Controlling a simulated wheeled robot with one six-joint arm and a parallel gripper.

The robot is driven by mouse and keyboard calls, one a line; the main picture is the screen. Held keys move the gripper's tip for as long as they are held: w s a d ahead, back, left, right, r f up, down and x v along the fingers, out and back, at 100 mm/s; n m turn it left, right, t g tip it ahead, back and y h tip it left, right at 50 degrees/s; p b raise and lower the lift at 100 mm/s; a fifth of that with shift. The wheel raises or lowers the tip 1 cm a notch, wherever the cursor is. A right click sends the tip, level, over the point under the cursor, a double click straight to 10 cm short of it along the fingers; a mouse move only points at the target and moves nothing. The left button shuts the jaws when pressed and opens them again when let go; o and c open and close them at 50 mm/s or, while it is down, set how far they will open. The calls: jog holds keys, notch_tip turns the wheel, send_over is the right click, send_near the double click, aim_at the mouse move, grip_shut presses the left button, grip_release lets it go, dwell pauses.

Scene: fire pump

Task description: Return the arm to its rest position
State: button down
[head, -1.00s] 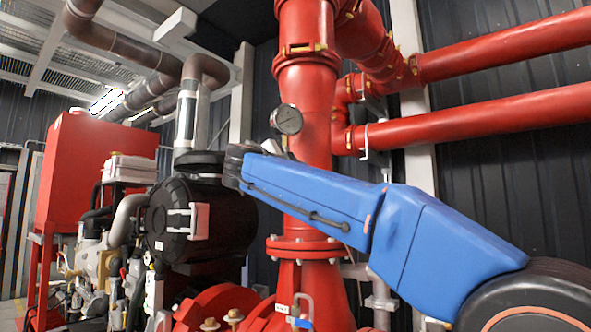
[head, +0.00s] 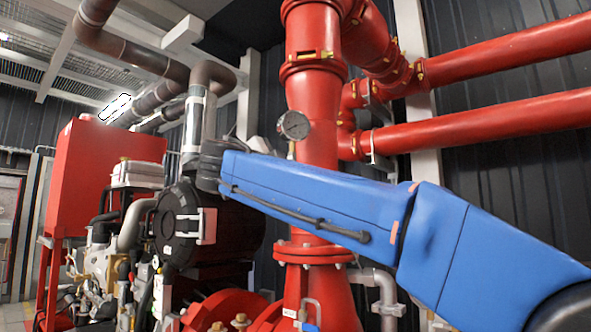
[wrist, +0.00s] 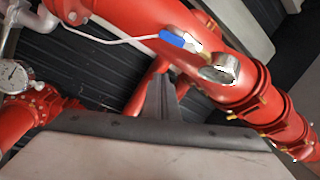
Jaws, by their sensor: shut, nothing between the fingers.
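My blue arm reaches across the head view from the lower right to the upper left, in front of the red vertical pipe (head: 316,115). Its dark wrist end is at the left, in front of the black round housing (head: 178,225); the fingers cannot be made out there. In the wrist view my gripper (wrist: 163,84) shows as dark fingers, closed together with nothing between them. Beyond them are a large red pipe (wrist: 140,20) and a valve lever with a blue handle (wrist: 172,39). I cannot tell how far the fingertips are from the pipe.
A pressure gauge (head: 294,125) sits just above my arm, and a gauge (wrist: 14,74) shows at left in the wrist view. Two red horizontal pipes (head: 500,120) run right. A red tank (head: 103,170) and engine parts stand at left. Dark wall panels (head: 500,185) lie behind.

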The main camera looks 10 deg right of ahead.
jog(key=shift+d, duration=0.2)
dwell(0.4)
jog(key=s+d+f+n+g+y, duration=0.2)
jog(key=s+d+f+n, duration=0.15)
jog(key=d+f, duration=0.5)
jog(key=s+d+f+n+g+y, duration=0.1)
jog(key=s+d+f+n+g, duration=0.3)
jog(key=f, duration=0.8)
jog(key=s+d+f+n+g+y, duration=0.15)
jog(key=d+f+n, duration=0.25)
jog(key=d+f, duration=0.5)
jog(key=s+f+n+g+y, duration=0.1)
jog(key=s+f+n+y, duration=0.1)
jog(key=s+f, duration=0.6)
jog(key=s+f+n+g+y, duration=0.1)
jog(key=s+f+n+y, duration=0.1)
jog(key=s+f, duration=0.7)
jog(key=s+f+n+g+y, duration=0.1)
jog(key=s+f+n+y, duration=0.2)
jog(key=s+f, duration=0.5)
notch_tip(320, 180, down, 9)
jog(key=shift+s+f+n+g, duration=0.25)
jog(key=shift+n+g, duration=0.1)
jog(key=shift+n, duration=0.3)
